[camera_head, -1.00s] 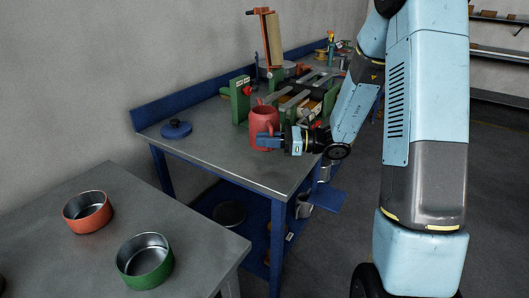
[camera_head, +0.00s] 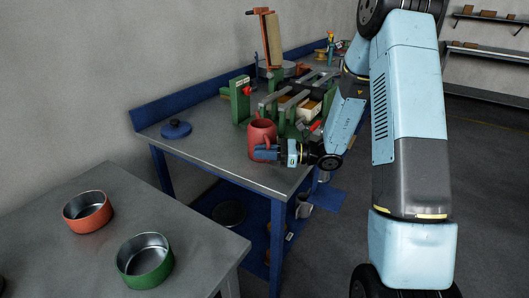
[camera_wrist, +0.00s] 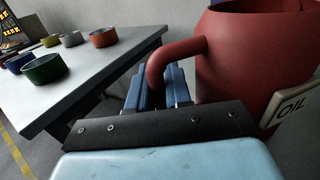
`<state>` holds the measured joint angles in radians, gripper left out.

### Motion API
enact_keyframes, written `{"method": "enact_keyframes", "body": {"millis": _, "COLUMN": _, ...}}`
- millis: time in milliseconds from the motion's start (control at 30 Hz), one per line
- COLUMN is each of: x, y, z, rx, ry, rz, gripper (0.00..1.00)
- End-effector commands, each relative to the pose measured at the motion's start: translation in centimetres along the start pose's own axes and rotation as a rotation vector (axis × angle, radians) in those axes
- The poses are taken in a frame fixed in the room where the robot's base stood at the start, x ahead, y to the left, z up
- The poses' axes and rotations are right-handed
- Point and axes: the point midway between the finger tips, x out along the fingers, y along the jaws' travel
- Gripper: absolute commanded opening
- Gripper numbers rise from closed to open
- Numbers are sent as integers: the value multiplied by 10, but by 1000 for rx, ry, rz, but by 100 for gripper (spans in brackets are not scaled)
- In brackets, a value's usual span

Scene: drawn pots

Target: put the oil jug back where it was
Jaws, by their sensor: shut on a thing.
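The red oil jug (camera_head: 260,133) is upright over the front part of the blue-edged workbench (camera_head: 215,150). I cannot tell whether its base touches the bench top. My gripper (camera_head: 268,152) is at the jug's lower front right, its blue fingers shut on the jug's handle. In the wrist view the red jug (camera_wrist: 250,55) fills the upper right, and its curved handle runs down between the blue fingers of my gripper (camera_wrist: 160,90). A plate marked OIL (camera_wrist: 292,108) shows at the right, beside the jug's lower body.
A blue lid (camera_head: 176,130) lies on the bench to the left. Green-ended machinery (camera_head: 240,98) stands behind the jug. A nearer grey table holds an orange pot (camera_head: 87,213) and a green pot (camera_head: 145,262). Bare bench top lies between lid and jug.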

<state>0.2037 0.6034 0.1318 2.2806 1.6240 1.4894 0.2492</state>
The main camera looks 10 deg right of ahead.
Motion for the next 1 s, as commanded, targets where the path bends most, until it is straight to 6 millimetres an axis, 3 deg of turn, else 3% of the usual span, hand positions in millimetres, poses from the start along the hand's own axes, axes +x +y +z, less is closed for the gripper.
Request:
{"method": "enact_keyframes", "body": {"millis": 100, "x": 0, "y": 0, "z": -1, "rx": -1, "ry": -1, "rz": 0, "gripper": 0}}
{"method": "enact_keyframes", "body": {"millis": 133, "x": 0, "y": 0, "z": -2, "rx": 0, "ry": 0, "rz": 0, "gripper": 20}}
{"method": "enact_keyframes", "body": {"millis": 400, "x": 0, "y": 0, "z": -2, "rx": 0, "ry": 0, "rz": 0, "gripper": 44}}
{"method": "enact_keyframes", "body": {"millis": 733, "x": -3, "y": 0, "z": 0, "rx": 1, "ry": 0, "rz": -2, "gripper": 44}}
{"method": "enact_keyframes", "body": {"millis": 1000, "x": -46, "y": -1, "z": 0, "rx": 1, "ry": 1, "rz": -5, "gripper": 44}}
